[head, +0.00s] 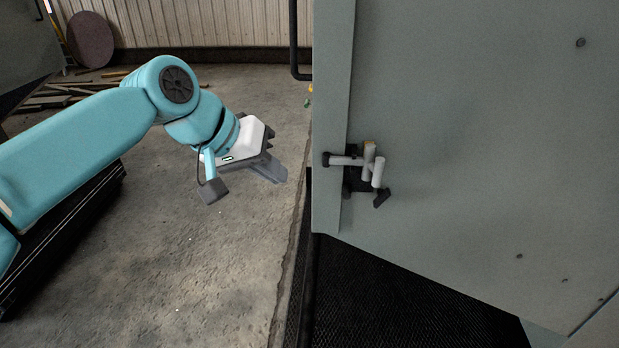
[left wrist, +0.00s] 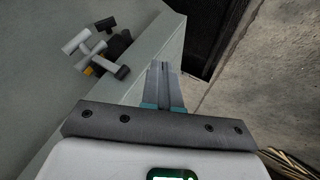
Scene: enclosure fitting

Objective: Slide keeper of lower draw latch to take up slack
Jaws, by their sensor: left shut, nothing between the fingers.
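The lower draw latch (head: 370,168) is mounted near the left edge of the grey-green enclosure door (head: 480,140). It has pale cylindrical bars, dark end pieces and a dark base, with a small yellow-orange part at its top. It also shows in the left wrist view (left wrist: 97,50), at the upper left. I cannot tell which part is the keeper. My left gripper (head: 272,170) is left of the door edge, apart from the latch. Its fingers are shut and empty, as the left wrist view also shows (left wrist: 164,88). My right gripper is not in view.
A dark vertical handle or pipe (head: 293,45) stands beside the door's upper left edge. A black textured mat (head: 400,295) lies below the door. Bare concrete floor (head: 190,265) is open at the left.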

